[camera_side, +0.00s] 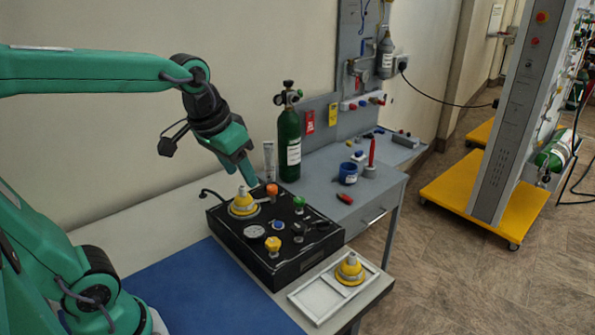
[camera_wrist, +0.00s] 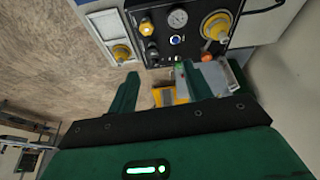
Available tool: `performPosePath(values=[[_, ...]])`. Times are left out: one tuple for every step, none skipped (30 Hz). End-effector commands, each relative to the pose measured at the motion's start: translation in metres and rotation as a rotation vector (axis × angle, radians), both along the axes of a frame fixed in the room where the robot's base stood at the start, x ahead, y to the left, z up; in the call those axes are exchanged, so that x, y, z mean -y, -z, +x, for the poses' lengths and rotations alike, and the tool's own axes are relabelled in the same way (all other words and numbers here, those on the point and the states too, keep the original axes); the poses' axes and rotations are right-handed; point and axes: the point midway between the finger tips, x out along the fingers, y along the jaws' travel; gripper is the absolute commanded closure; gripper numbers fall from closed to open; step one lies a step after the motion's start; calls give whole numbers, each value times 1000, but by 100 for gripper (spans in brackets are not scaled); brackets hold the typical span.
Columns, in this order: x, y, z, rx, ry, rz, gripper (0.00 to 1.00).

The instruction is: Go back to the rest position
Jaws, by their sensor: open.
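My gripper (camera_side: 246,174) hangs above the back edge of the black trainer panel (camera_side: 290,262), tilted down. In the wrist view its two green fingers (camera_wrist: 161,86) stand apart with nothing held between them. A yellow fitting with a grey top (camera_side: 243,203) sits on the panel's left part, below and apart from the gripper. The panel also carries an orange knob (camera_side: 272,190), a green knob (camera_side: 299,203), a yellow knob (camera_side: 274,244), a blue button (camera_side: 272,243) and a round gauge (camera_wrist: 178,17).
A white tray (camera_side: 313,301) holds a second yellow fitting (camera_side: 349,272) at the table's front right. A green cylinder (camera_side: 289,145) stands upright behind the panel. A blue cup (camera_side: 348,175) is on the grey bench. The blue mat (camera_side: 215,290) is clear.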

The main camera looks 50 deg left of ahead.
Motion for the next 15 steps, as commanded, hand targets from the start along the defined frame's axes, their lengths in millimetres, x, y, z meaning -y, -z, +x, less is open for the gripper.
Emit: performPosePath(values=[[2, 0, -10, 19, 8, 2, 50], [3, 1, -15, 27, 13, 4, 50], [4, 2, -22, 38, 19, 4, 50], [4, 3, -27, 47, 23, 5, 50], [5, 4, -32, 56, 27, 7, 50], [6, 5, -38, 69, 32, 8, 50], [6, 7, -42, 77, 36, 9, 50], [7, 8, -47, 84, 40, 10, 50], [8, 10, -52, 95, 45, 12, 50], [8, 12, -56, 101, 48, 12, 50], [8, 13, -59, 108, 51, 13, 50], [9, 15, -63, 116, 55, 14, 50], [9, 16, -65, 121, 58, 14, 50], [10, 17, -68, 126, 60, 15, 50], [10, 18, -70, 130, 63, 16, 50]])
